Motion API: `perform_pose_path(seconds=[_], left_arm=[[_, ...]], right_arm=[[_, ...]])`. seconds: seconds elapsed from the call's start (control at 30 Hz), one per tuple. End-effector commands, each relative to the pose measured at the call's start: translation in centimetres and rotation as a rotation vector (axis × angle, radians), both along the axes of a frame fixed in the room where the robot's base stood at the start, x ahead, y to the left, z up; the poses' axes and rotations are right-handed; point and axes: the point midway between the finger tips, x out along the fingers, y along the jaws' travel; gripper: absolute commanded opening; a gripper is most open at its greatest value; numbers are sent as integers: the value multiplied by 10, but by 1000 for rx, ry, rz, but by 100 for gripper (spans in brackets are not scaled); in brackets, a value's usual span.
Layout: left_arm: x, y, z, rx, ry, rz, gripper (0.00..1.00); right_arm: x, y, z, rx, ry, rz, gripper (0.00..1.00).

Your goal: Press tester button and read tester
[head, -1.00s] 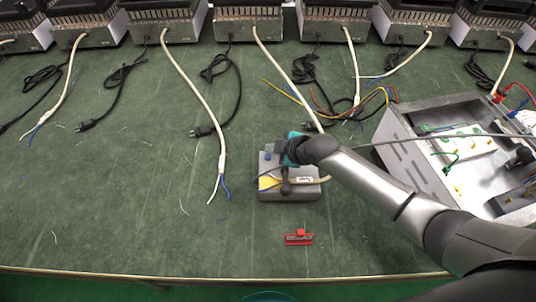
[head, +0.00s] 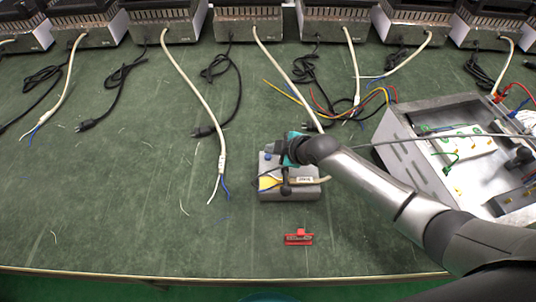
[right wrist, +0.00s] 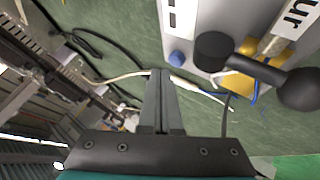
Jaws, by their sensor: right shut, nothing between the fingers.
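The tester is a grey box (head: 304,190) on the green table, with a blue button (head: 267,156) at its far left corner. A cable with blue and yellow ends is clamped on its top under a black lever. My right gripper (head: 277,148) is over the tester's far edge, close to the button. In the right wrist view its fingers (right wrist: 160,75) are together and empty, and the blue button (right wrist: 178,58) appears just beside the tips, seemingly apart from them. The tester's display cannot be read. My left gripper is not in view.
A red clip (head: 298,237) lies in front of the tester. An open metal case (head: 398,150) with wiring stands at the right. Several heating units line the back, their cables (head: 190,85) trailing forward. The table's front left is mostly clear.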

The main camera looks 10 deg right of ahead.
Motion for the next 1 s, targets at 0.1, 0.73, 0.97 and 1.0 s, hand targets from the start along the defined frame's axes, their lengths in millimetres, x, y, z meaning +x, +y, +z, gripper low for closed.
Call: perform_pose_path(seconds=[0.1, 0.73, 0.97, 1.0], left_arm=[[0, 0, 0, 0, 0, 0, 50], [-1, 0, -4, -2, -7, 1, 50], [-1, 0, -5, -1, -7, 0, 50], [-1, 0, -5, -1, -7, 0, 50]], right_arm=[[0, 0, 0, 0, 0, 0, 0], [0, 0, -9, 0, 0, 0, 0], [0, 0, -9, 0, 0, 0, 0], [0, 0, -10, 0, 0, 0, 0]])
